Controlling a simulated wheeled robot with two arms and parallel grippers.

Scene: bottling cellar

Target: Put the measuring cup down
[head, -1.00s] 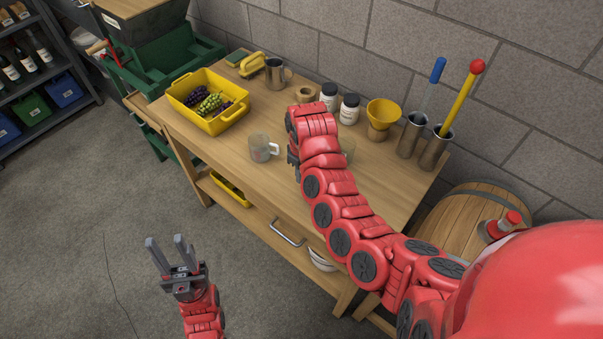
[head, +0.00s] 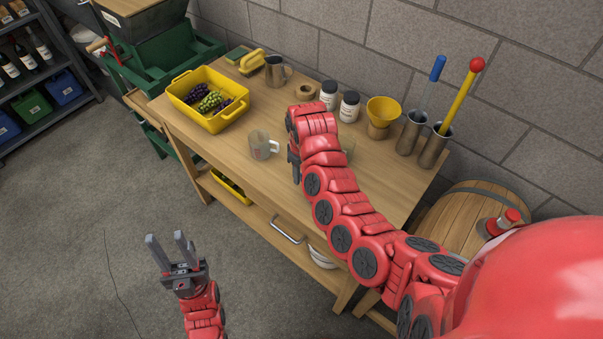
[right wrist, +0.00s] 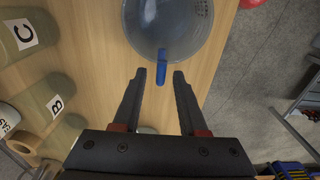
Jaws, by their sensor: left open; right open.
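The clear measuring cup with a blue handle (right wrist: 162,25) stands on the table in the right wrist view. In the head view most of it is hidden behind my right arm, with only a strip of its clear wall (head: 348,149) showing. My right gripper (right wrist: 159,74) is open, with its fingertips apart on either side of the blue handle's end and not closed on it. In the head view its dark fingers (head: 294,165) show only partly beside the arm. My left gripper (head: 171,243) is open and empty over the floor, in front of the table.
A second clear cup with a white handle (head: 260,146) stands left of my right gripper. A yellow crate of grapes (head: 228,117) is further left. Jars (head: 349,107), a yellow funnel (head: 383,110) and metal cylinders with tools (head: 434,148) line the wall side. The table's front-left surface is clear.

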